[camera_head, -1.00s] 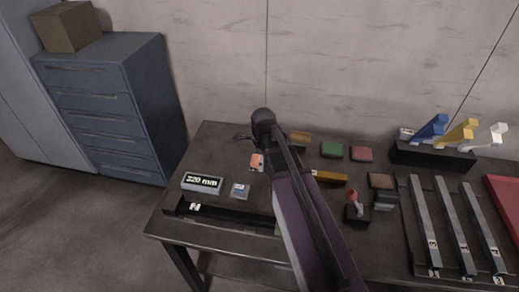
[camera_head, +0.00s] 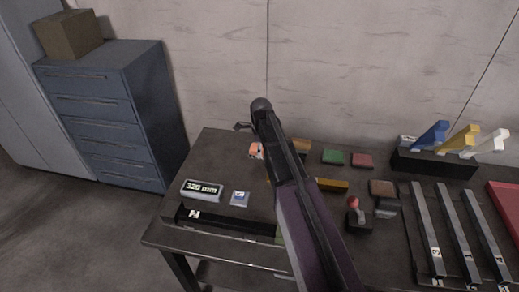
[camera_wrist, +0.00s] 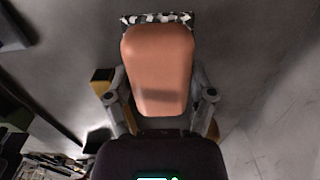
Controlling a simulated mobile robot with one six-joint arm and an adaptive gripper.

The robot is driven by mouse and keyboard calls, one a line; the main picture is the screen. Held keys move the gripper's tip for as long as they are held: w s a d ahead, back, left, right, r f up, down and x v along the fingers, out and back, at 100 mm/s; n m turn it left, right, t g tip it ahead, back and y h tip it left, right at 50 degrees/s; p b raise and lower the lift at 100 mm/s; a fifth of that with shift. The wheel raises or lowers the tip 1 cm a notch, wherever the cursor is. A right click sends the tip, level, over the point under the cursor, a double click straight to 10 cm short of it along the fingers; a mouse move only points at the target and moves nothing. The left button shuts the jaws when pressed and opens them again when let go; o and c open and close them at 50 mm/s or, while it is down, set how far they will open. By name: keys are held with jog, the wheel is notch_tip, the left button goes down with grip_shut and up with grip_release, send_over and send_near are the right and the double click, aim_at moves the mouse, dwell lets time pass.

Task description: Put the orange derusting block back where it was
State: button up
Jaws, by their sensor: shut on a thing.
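My gripper (camera_wrist: 160,106) is shut on an orange block (camera_wrist: 160,62), with one finger on each side of it. The block has a black-and-white speckled strip at its far end. In the head view the orange block (camera_head: 256,150) shows beside my arm, over the back left part of the table (camera_head: 216,150). The fingers are mostly hidden there. I cannot tell from the head view how high the block is held.
An orange-brown block (camera_head: 301,146), a green block (camera_head: 333,156) and a red block (camera_head: 361,160) lie along the table's back. A 320 mm display (camera_head: 202,189) is at the front left. A red-topped joystick (camera_head: 355,212) and metal bars (camera_head: 452,234) are at the right.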

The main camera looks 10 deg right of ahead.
jog(key=shift+w+d+f, duration=0.1)
jog(key=shift+w+d, duration=0.05)
jog(key=shift+w, duration=0.8)
jog(key=shift+w+d+f, duration=0.1)
jog(key=shift+w+d, duration=0.05)
jog(key=shift+w, duration=0.8)
jog(key=shift+w, duration=0.45)
jog(key=shift+w+d+f+b, duration=0.1)
jog(key=shift+w+f+b, duration=0.1)
jog(key=shift+w+b, duration=0.15)
jog(key=shift+s+f+b, duration=0.15)
jog(key=shift+f+b, duration=1.45)
jog(key=shift+f, duration=0.05)
jog(key=shift+f, duration=0.1)
jog(key=o, duration=1)
jog(key=shift+o, duration=0.2)
